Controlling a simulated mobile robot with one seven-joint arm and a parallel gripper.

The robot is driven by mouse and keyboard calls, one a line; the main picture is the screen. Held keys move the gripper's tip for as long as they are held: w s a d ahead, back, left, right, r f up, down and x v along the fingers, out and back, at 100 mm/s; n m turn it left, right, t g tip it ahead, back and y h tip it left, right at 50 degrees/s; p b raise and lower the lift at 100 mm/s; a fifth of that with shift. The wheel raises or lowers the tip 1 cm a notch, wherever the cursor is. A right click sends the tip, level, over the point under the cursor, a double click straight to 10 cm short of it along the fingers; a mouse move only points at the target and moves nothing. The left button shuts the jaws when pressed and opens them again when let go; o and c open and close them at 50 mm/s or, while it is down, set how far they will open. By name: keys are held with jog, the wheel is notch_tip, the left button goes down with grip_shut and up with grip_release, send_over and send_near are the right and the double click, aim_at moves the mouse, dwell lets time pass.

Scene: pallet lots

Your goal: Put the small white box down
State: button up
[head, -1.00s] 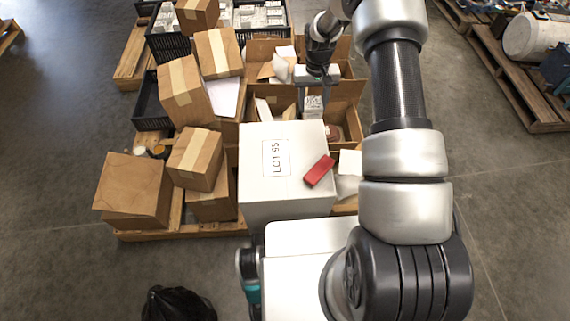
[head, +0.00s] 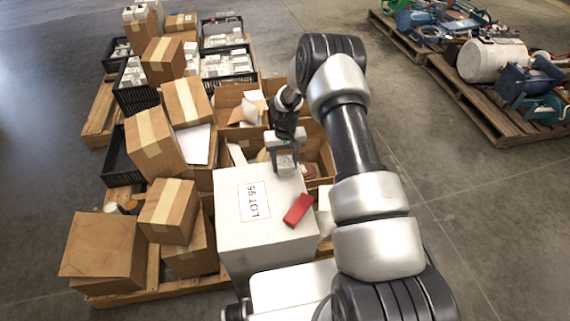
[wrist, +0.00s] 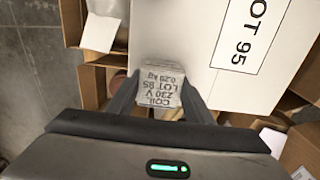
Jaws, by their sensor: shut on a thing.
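My gripper (head: 285,161) is shut on the small white box (head: 285,163), at the back edge of the large white LOT 95 box. In the wrist view, the small white box (wrist: 160,87) sits between both fingers of my gripper (wrist: 158,92), its printed face reading COIL, 230 V, LOT 95, 0.29 kg. The large white box's top (head: 232,222) lies just in front of it. I cannot tell whether the small box touches that top.
A red block (head: 298,210) lies on the large white box's top at the right. Open cardboard boxes (head: 318,150) stand behind it. Stacked brown cartons (head: 167,210) are at the left. The top is bare around its LOT 95 label.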

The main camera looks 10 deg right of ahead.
jog(key=o, duration=1.2)
jog(key=shift+f, duration=0.15)
